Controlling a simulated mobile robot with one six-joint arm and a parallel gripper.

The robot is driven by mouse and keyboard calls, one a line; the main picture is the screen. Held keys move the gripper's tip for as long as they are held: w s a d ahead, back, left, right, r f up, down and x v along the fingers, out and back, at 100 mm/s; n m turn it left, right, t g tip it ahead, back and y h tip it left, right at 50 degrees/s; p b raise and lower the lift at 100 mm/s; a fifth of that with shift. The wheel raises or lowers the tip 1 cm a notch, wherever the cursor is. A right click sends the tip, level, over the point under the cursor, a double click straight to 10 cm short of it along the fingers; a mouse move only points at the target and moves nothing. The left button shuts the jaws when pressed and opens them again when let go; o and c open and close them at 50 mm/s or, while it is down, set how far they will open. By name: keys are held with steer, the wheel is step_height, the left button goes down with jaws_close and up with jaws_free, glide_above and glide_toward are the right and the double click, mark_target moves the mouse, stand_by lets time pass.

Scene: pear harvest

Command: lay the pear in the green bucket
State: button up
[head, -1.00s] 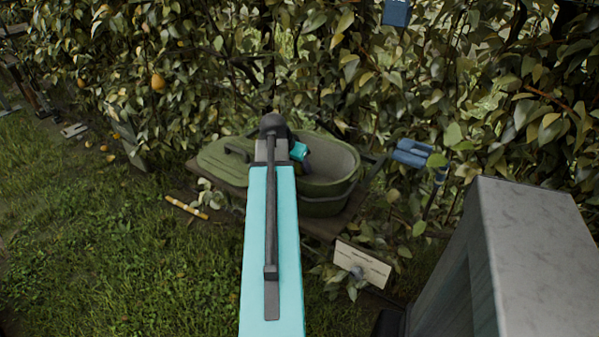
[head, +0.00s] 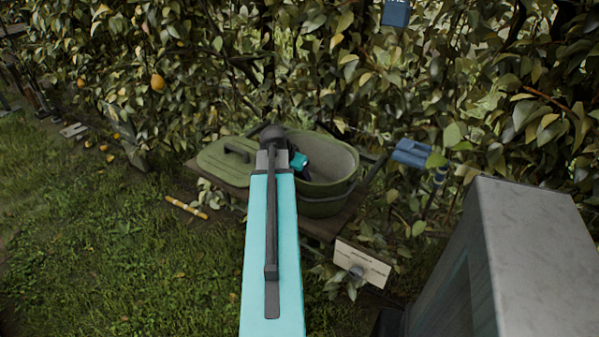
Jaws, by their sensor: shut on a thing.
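The green bucket (head: 331,203) stands open on a wooden stand behind the end of my arm. Its right inner wall shows, while its left part is covered by my arm. A small teal and dark part of my gripper (head: 301,167) shows over the left side of the bucket's opening. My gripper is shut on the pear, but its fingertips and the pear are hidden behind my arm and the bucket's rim. I cannot tell how far the pear is from the bucket's floor.
A green lid (head: 222,165) with a handle lies left of the bucket. A yellow-banded stick (head: 186,208) lies on the grass. A white sign (head: 362,263) stands in front, and a blue object (head: 411,152) is at right. Yellow pears (head: 157,82) hang in the hedge behind.

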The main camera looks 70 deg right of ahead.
steer(key=shift+f, duration=0.15)
steer(key=o, duration=1.2)
steer(key=shift+o, duration=0.2)
steer(key=shift+r, duration=0.25)
steer(key=v, duration=1.2)
steer(key=shift+b, duration=0.3)
steer(key=shift+w, duration=0.1)
